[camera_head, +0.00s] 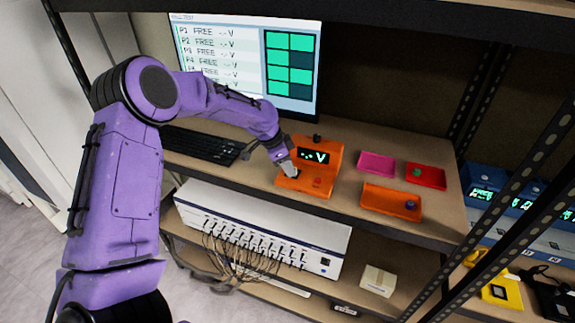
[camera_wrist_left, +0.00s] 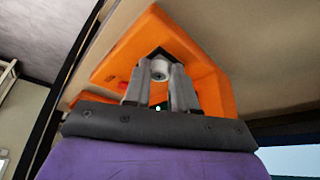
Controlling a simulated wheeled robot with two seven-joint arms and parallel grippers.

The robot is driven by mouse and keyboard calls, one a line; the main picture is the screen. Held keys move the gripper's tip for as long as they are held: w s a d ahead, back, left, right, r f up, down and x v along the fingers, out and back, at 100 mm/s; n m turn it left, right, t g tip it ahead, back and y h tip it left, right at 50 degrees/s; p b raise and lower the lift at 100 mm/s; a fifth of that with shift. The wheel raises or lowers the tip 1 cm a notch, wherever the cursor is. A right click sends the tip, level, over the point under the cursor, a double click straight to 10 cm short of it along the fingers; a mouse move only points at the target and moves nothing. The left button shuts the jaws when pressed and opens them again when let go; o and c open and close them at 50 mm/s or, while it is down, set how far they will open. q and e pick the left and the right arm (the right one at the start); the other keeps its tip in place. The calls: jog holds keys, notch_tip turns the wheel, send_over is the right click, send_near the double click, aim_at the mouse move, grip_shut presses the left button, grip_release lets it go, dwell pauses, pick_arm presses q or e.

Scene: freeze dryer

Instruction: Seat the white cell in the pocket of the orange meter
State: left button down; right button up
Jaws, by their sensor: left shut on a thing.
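The orange meter (camera_head: 325,163) stands on the shelf, right of the keyboard, with a small dark display showing a green "V". My left gripper (camera_head: 290,170) is over the left part of the meter's base. In the left wrist view the fingers of my left gripper (camera_wrist_left: 160,80) are shut on the white cell (camera_wrist_left: 159,68), whose round end shows between the fingertips. The cell is at the dark pocket (camera_wrist_left: 161,53) of the orange meter (camera_wrist_left: 215,90). I cannot tell whether it is fully in the pocket. My right gripper is not in view.
An orange tray (camera_head: 375,203) with a blue cell, a pink tray (camera_head: 376,156) and a red tray (camera_head: 440,184) with a green cell lie to the right. A keyboard (camera_head: 203,146) and monitor (camera_head: 250,60) are at the left and back. A white instrument (camera_head: 265,235) with cables sits below.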

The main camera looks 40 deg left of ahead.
pick_arm(q)
jog(key=c, duration=1)
grip_release()
jog(key=shift+s+f, duration=0.35)
jog(key=shift+f, duration=0.2)
jog(key=shift+o, duration=0.9)
jog(key=shift+w+a+f, duration=0.1)
jog(key=w+b+v, duration=0.1)
jog(key=b+v, duration=0.1)
jog(key=v, duration=0.9)
jog(key=shift+r+b, duration=0.35)
jog(key=shift+b, duration=0.05)
